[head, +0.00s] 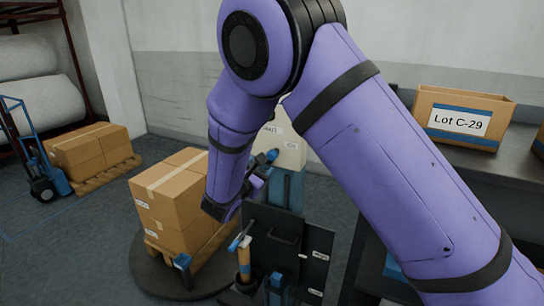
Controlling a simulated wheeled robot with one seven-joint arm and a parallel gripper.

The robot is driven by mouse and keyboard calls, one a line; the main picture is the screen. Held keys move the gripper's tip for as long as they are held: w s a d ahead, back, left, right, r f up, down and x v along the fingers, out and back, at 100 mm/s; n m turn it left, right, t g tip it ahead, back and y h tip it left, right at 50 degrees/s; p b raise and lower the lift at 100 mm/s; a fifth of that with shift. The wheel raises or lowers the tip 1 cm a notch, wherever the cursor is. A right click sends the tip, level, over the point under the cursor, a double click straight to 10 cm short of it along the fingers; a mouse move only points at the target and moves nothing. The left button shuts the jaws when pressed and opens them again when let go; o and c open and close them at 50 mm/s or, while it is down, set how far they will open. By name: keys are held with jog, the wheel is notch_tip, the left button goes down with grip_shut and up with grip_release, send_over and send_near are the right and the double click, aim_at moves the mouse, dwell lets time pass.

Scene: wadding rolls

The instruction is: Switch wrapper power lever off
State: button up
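My purple arm reaches down from the top centre, and my dark gripper (222,208) is at its lower end, beside the wrapper's stacked boxes. Its fingers are too small and dark to show whether they are open. A dark panel (285,232) with small white labels stands just right of and below the gripper. A short blue-tipped lever (240,242) sticks out at the panel's left edge, close below the gripper. A pale box (284,146) behind has another blue knob (271,155). I cannot tell which of these is the power lever, nor read the labels.
Brown cartons (170,200) are stacked on a pallet on a round dark turntable (150,275). A carton labelled Lot C-29 (463,115) sits on a grey bench at right. A blue hand truck (40,165) and another loaded pallet (105,178) stand at left. Floor between is clear.

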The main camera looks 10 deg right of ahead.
aim_at(270, 157)
jog(key=x, duration=0.8)
jog(key=c, duration=0.9)
jog(key=shift+c, duration=0.2)
